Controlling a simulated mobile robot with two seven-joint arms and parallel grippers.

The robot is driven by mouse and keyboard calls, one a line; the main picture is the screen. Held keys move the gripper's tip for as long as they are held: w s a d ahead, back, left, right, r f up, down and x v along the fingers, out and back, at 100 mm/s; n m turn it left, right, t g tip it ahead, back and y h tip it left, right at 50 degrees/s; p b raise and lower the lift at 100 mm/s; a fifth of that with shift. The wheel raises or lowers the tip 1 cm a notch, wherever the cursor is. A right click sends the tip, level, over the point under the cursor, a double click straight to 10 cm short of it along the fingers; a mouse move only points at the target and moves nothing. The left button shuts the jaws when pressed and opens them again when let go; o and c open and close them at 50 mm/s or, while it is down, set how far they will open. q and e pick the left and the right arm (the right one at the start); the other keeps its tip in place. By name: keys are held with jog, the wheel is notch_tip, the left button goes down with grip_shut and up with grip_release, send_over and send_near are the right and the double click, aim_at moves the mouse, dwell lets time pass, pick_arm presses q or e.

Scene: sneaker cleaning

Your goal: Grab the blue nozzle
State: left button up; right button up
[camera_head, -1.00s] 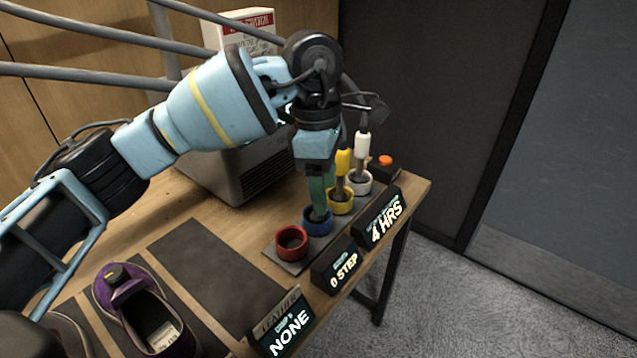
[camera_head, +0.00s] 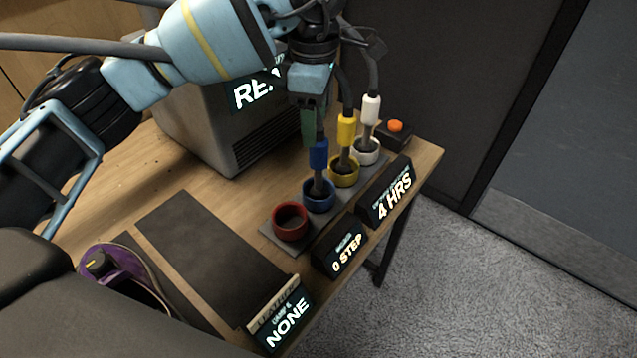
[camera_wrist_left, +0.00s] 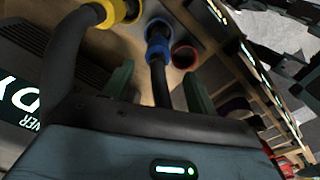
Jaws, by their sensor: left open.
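The blue nozzle (camera_head: 319,154) stands upright in a blue ring holder (camera_head: 319,196) on a dark strip at the table's right side. My left gripper (camera_head: 310,124) is right above it, with its green fingers pointing down. In the left wrist view the fingers are apart, and the blue nozzle (camera_wrist_left: 158,46) with its dark hose shows between and beyond them. My left gripper (camera_wrist_left: 158,88) is open and holds nothing. My right gripper does not show.
A yellow nozzle (camera_head: 346,130) and a white nozzle (camera_head: 371,109) stand in neighbouring rings close behind. The red ring (camera_head: 290,221) is empty. Display blocks line the front edge. A grey machine (camera_head: 205,125) stands behind, and a purple sneaker (camera_head: 122,272) lies left.

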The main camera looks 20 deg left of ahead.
aim_at(319, 129)
pick_arm(q)
jog(key=shift+w+d+f+p, duration=0.15)
jog(key=shift+f, duration=1.15)
jog(key=shift+w+d+f+p, duration=0.1)
jog(key=shift+f+p, duration=0.05)
jog(key=shift+f, duration=1.1)
jog(key=shift+c, duration=0.4)
grip_shut()
